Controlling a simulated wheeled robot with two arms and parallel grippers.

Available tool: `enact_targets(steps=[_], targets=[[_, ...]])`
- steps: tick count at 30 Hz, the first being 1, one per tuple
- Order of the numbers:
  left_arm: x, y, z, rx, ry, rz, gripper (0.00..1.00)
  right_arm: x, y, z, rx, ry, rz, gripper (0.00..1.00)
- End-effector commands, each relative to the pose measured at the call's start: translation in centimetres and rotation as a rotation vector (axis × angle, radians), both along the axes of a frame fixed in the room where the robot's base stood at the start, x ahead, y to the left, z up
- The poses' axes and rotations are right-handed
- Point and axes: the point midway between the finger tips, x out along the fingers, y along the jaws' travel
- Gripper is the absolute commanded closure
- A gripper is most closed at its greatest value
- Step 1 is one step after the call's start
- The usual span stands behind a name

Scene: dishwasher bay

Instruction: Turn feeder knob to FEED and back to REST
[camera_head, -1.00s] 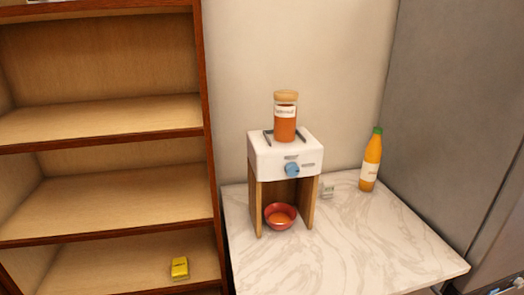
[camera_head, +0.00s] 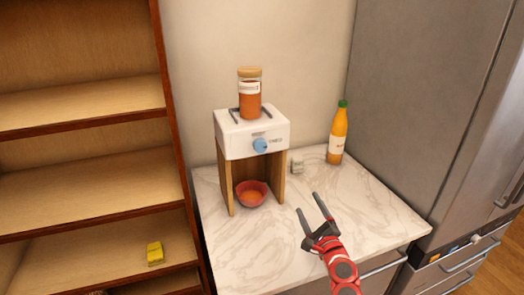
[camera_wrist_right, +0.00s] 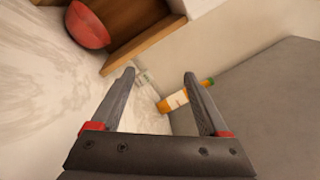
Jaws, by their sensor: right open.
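The feeder (camera_head: 252,138) stands on the marble counter, a white box on wooden side panels. Its blue knob (camera_head: 260,145) is on the white front face, with small dark labels above it and to its right, too small to read. A jar of orange contents (camera_head: 250,100) stands upright on top. A red bowl (camera_head: 251,194) with orange contents sits beneath, between the panels. My right gripper (camera_head: 310,214) is open and empty, in front of the feeder and to its right, apart from the knob. In the right wrist view the open fingers (camera_wrist_right: 160,78) show, and the bowl (camera_wrist_right: 87,25) is at upper left. My left gripper is not in view.
An orange bottle with a green cap (camera_head: 338,135) stands at the counter's back right, near the grey fridge (camera_head: 430,110). A small pale object (camera_head: 297,167) lies beside the feeder. A wooden shelf (camera_head: 80,190) with a yellow item (camera_head: 155,253) is at left. The counter front (camera_head: 270,255) is clear.

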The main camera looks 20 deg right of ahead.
Motion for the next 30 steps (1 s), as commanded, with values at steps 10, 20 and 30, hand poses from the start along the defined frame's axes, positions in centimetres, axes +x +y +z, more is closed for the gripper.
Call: enact_targets(steps=[10,20,30], targets=[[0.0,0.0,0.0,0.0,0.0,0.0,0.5,-3.4,4.2,9.0,0.137,-0.138,0.379,0.22],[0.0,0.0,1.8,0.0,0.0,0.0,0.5,0.6,5.9,10.9,0.138,-0.138,0.397,0.22],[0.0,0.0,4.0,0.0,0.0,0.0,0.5,7.9,8.3,12.8,0.137,-0.137,0.395,0.22]])
